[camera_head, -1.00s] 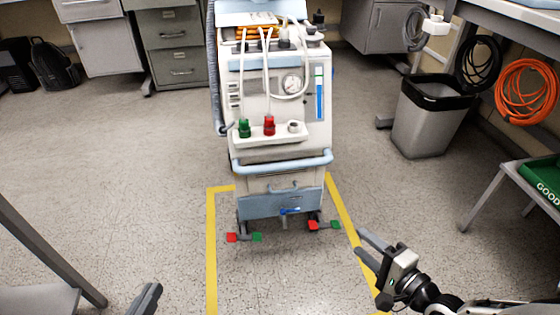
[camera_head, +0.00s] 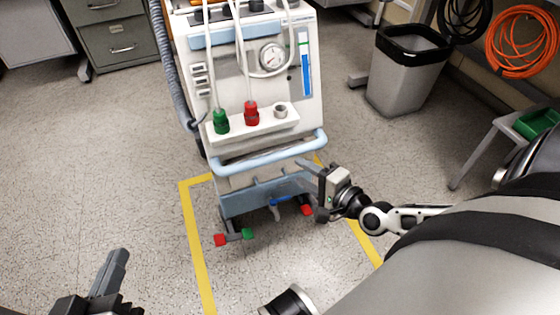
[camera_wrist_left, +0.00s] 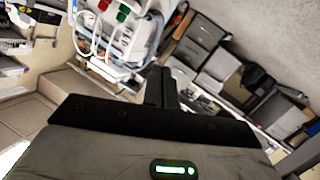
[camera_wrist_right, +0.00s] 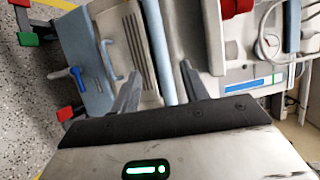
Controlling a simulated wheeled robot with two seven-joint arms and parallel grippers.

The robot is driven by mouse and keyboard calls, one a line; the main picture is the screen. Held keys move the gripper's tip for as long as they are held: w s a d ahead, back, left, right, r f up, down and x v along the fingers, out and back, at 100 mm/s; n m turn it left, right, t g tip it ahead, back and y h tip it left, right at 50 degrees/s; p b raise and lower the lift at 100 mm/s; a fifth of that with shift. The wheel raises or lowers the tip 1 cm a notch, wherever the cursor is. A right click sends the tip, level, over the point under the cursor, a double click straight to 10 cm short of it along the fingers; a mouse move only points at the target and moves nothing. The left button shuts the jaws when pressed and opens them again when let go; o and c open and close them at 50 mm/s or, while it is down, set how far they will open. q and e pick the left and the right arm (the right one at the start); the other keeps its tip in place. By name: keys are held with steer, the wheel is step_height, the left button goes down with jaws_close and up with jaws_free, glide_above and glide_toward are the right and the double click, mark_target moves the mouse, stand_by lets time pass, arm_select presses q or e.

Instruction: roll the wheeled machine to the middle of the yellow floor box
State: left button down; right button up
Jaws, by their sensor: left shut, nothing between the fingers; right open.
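The wheeled machine (camera_head: 250,100) is a white and light-blue cart with a gauge, hoses, a push bar (camera_head: 270,152) and red and green foot pedals. It stands upright at the far end of the yellow floor box (camera_head: 193,235), its base partly over the far line. My right gripper (camera_head: 312,170) is open at the machine's front, near the right end of the push bar. In the right wrist view the bar (camera_wrist_right: 160,50) passes between the spread fingers; contact is unclear. My left gripper (camera_head: 118,265) is shut and empty, low at the left, apart from the machine.
A grey bin (camera_head: 405,75) with a black liner stands at the right, beyond the box. A small stand with a green tray (camera_head: 537,122) is at the right edge. Drawer cabinets (camera_head: 115,35) stand at the back left. The floor left of the box is clear.

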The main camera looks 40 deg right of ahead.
mark_target(280, 159)
steer(key=b+x, duration=0.1)
steer(key=x, duration=0.6)
steer(key=shift+w+a+f+b, duration=0.1)
steer(key=shift+w+b, duration=0.2)
steer(key=shift+w+a, duration=0.1)
steer(key=shift+w, duration=0.3)
arm_select(q)
steer(key=shift+w+d+r+n+t+h, duration=0.15)
steer(key=shift+d+r+n+t+h, duration=0.15)
steer(key=shift+r+n+h, duration=0.15)
steer(key=shift+r, duration=0.1)
arm_select(e)
jaws_close()
